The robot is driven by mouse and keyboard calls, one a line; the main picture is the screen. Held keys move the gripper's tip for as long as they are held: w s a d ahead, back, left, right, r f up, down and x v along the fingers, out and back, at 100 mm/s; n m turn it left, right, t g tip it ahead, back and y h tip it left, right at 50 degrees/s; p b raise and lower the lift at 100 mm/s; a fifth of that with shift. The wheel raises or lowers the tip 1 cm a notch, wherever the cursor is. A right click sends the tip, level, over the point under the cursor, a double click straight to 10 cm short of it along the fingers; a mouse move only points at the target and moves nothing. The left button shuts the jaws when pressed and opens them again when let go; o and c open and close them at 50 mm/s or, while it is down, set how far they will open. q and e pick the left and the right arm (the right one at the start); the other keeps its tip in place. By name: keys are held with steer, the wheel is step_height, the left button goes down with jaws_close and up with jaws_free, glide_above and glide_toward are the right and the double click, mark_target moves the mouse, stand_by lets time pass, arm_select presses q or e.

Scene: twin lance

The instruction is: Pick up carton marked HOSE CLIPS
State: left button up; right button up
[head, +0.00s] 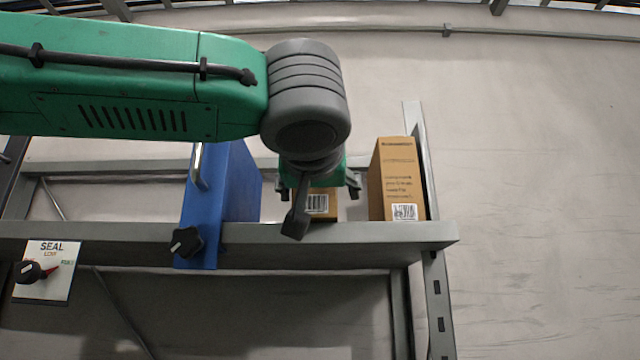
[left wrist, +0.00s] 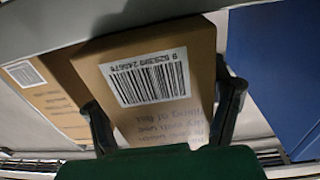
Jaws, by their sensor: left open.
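A brown carton (head: 322,205) stands on the grey shelf, mostly hidden behind my left gripper (head: 320,190); its barcode label shows. In the left wrist view the same carton (left wrist: 150,110) shows its barcode and upside-down print between the two dark fingers of my left gripper (left wrist: 165,95). The fingers are open, one on each side of its face; whether they touch it I cannot tell. A second brown carton (head: 398,180) with a barcode stands to its right, and shows at the left in the wrist view (left wrist: 55,100). I cannot read HOSE CLIPS on either carton.
A tall blue object (head: 230,185) with a handle and black knob stands left of the cartons. The grey shelf edge (head: 380,234) runs below them. A SEAL panel (head: 50,258) with a knob hangs at the lower left. A grey upright (head: 412,115) stands behind the right carton.

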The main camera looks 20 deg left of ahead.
arm_select(q)
steer(key=shift+w+a, duration=0.1)
steer(key=shift+a, duration=0.1)
steer(key=shift+c, duration=1.2)
steer(key=c, duration=1.2)
